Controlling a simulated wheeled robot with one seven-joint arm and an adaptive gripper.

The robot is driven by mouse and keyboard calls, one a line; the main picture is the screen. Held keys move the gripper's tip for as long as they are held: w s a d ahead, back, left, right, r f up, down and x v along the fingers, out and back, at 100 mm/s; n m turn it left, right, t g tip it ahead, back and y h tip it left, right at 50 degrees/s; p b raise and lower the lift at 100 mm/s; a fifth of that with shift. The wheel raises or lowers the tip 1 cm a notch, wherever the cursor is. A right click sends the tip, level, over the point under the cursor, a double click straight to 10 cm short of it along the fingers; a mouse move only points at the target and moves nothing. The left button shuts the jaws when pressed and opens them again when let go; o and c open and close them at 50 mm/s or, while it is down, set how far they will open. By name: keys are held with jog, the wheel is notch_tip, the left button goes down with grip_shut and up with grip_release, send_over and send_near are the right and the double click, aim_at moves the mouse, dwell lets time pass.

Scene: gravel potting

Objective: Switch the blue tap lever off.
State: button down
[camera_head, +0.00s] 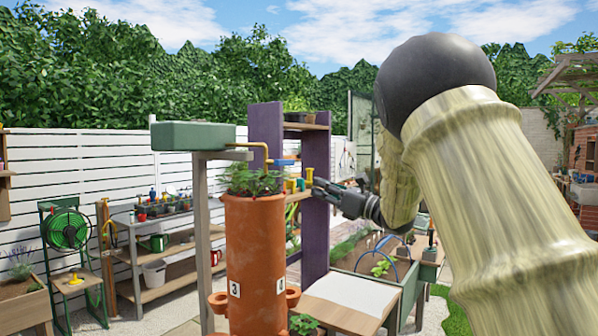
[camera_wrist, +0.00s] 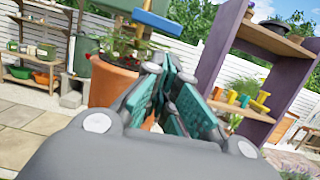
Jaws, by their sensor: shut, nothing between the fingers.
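The blue tap lever (camera_head: 284,162) shows as a small flat blue bar beside the brass pipe (camera_head: 255,145) that comes from the green tank (camera_head: 190,136). In the wrist view the blue lever (camera_wrist: 157,22) lies across the pipe at the top, just beyond my fingertips. My gripper (camera_head: 316,187) is to the right of the lever and a little lower in the head view. In the wrist view its teal-padded fingers (camera_wrist: 166,62) are together and empty. I cannot tell from the pictures whether they touch the lever.
A tall terracotta planter (camera_head: 254,260) with leafy plants stands below the tap. A purple-sided shelf (camera_head: 315,220) with yellow and teal items (camera_wrist: 262,101) stands close behind my gripper. A white-topped bench (camera_head: 345,291) is at the lower right.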

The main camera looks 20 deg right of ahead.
aim_at(280, 163)
jog(key=shift+a+r+p, duration=0.1)
jog(key=shift+r+p, duration=0.3)
jog(key=shift+p, duration=2.95)
jog(key=p, duration=0.5)
jog(key=shift+s+m, duration=0.25)
jog(key=shift+m, duration=0.15)
jog(key=shift+s+f+t+h+p, duration=0.15)
jog(key=shift+t+h+p, duration=0.15)
jog(key=shift+p, duration=0.75)
jog(key=p+x, duration=0.6)
jog(key=x, duration=0.3)
jog(key=shift+w+a, duration=0.25)
jog(key=shift+a, duration=0.15)
jog(key=shift+f+b, duration=0.25)
jog(key=shift+b, duration=0.35)
